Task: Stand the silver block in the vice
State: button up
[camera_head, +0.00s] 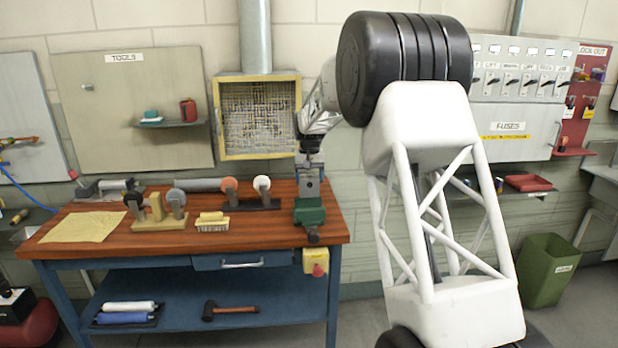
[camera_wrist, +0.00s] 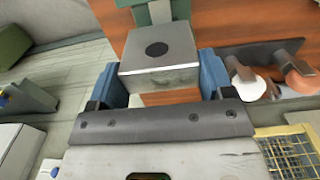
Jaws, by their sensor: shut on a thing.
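The silver block (camera_wrist: 158,52) is held between the two blue fingers of my gripper (camera_wrist: 161,76). In the head view a grey upright shape, likely the block (camera_head: 308,178), sits below my gripper (camera_head: 310,152) and directly over the green vice (camera_head: 309,213) at the right end of the bench. Part of the green vice (camera_wrist: 160,12) also shows past the block in the wrist view. The block's lower end is hidden, so I cannot tell whether it touches the vice.
The wooden bench (camera_head: 170,247) holds a stand with orange and white knobs (camera_head: 247,203) left of the vice. A brush (camera_head: 212,222), a wooden stand (camera_head: 158,224) and a yellow cloth (camera_head: 83,227) lie further left. A yellow-framed mesh panel (camera_head: 258,117) is behind.

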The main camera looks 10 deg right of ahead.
aim_at(309, 196)
jog(key=shift+f, duration=3.85)
jog(key=shift+f, duration=0.2)
jog(key=o, duration=1)
jog(key=shift+r, duration=0.1)
jog(key=shift+r, duration=3.4)
